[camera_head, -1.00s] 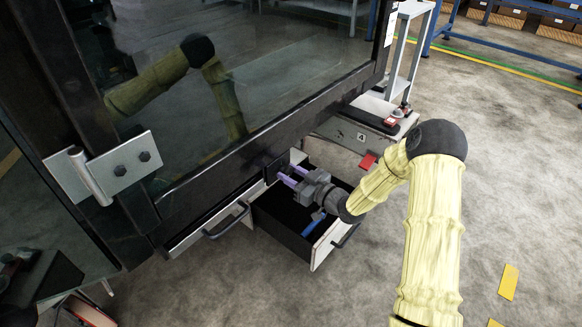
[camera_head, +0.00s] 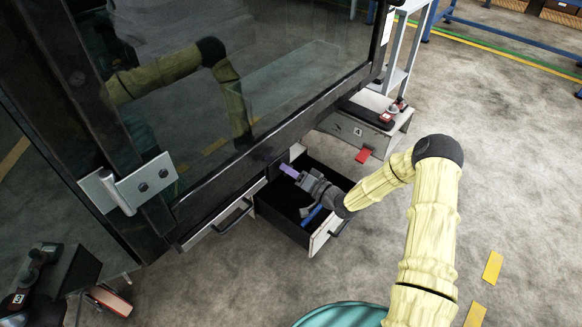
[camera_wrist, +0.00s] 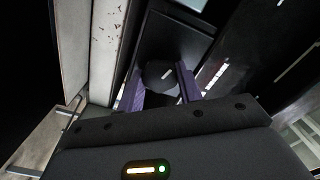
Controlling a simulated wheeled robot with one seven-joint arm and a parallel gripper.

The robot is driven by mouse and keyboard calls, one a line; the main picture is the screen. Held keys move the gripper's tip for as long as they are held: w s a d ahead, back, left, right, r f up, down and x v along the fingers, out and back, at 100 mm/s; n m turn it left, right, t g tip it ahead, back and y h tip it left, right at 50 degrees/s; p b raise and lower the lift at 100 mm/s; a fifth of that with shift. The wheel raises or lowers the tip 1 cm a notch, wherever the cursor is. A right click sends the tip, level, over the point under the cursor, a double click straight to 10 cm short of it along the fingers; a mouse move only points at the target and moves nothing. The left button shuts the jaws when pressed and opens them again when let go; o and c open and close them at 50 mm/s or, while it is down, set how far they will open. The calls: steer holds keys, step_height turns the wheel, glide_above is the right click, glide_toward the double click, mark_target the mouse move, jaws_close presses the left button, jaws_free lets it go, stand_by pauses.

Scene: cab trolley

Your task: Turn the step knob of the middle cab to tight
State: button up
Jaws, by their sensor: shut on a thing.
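My gripper (camera_head: 289,171) is at the dark frame under the glass panel, above an open drawer. In the wrist view its two purple fingers (camera_wrist: 160,84) stand on either side of a dark rounded knob (camera_wrist: 159,70) and are shut on it. A short pale mark shows on the knob's face. The knob sits before a dark panel (camera_wrist: 175,38). In the head view the knob is hidden by the gripper and frame. I cannot read any setting label or tell which setting the knob points to.
The open drawer (camera_head: 267,210) lies just below my gripper, with a blue-handled item (camera_head: 311,215) inside. A drawer with a bar handle (camera_head: 230,216) is to its left. A red piece (camera_head: 363,155) is at the right; the floor at right is open.

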steer(key=shift+d+f+m+p, duration=0.1)
steer(key=shift+m+p, duration=0.15)
steer(key=shift+m, duration=3.3)
steer(key=shift+f+m+p, duration=0.1)
steer(key=shift+m+p, duration=0.1)
steer(key=shift+m, duration=3.35)
steer(key=o, duration=1)
steer(key=p+v, duration=0.3)
steer(key=v, duration=1.4)
steer(key=shift+s+d, duration=0.15)
